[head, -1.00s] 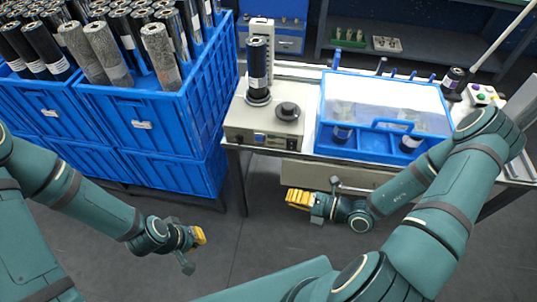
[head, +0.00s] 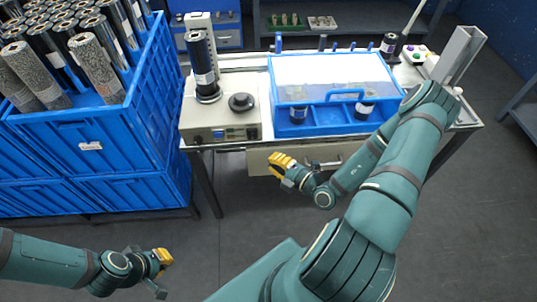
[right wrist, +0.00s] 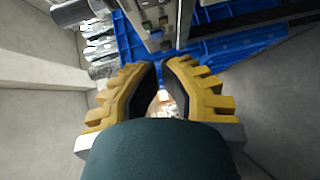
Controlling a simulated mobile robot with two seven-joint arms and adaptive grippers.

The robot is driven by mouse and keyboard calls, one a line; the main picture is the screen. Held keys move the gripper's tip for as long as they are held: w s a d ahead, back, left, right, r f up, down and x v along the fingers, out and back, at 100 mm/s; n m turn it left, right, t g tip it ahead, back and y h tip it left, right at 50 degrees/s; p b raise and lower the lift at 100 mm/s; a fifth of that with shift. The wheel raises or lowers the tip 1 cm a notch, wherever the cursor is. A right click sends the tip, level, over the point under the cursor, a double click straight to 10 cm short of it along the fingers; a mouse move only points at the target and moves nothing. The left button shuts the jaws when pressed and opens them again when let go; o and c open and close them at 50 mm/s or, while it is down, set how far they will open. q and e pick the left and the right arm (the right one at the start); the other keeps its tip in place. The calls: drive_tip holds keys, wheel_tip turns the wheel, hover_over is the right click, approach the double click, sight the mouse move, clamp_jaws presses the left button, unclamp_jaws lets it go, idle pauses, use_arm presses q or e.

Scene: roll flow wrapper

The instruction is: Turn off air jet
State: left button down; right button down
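No part labelled as an air jet can be made out. In the head view, a grey-white instrument (head: 218,122) with a small front panel stands on the left of the workbench. A control box with coloured buttons (head: 415,53) stands at its far right. My right gripper (head: 277,161) is in front of the bench, below its top edge and away from both. In the right wrist view (right wrist: 161,68) its yellow fingers nearly meet at the tips, with no held thing visible. My left gripper (head: 163,259) is low over the floor at lower left; its opening is unclear.
Blue crates (head: 150,110) of dark and grey rolls stand left of the bench. A blue case with a clear lid (head: 318,118) fills the bench middle. A drawer (head: 258,160) lies behind my right gripper. The floor (head: 250,220) in front is clear.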

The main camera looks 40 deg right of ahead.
sight(252, 135)
drive_tip(key=x, duration=0.3)
drive_tip(key=d+b+x, duration=0.1)
drive_tip(key=x, duration=0.3)
drive_tip(key=d+b+x, duration=0.1)
drive_tip(key=x, duration=0.2)
drive_tip(key=shift+w+f, duration=0.15)
drive_tip(key=shift+w, duration=0.45)
drive_tip(key=shift+w+d+b, duration=0.25)
drive_tip(key=shift+w+b, duration=0.05)
drive_tip(key=shift+w, duration=0.1)
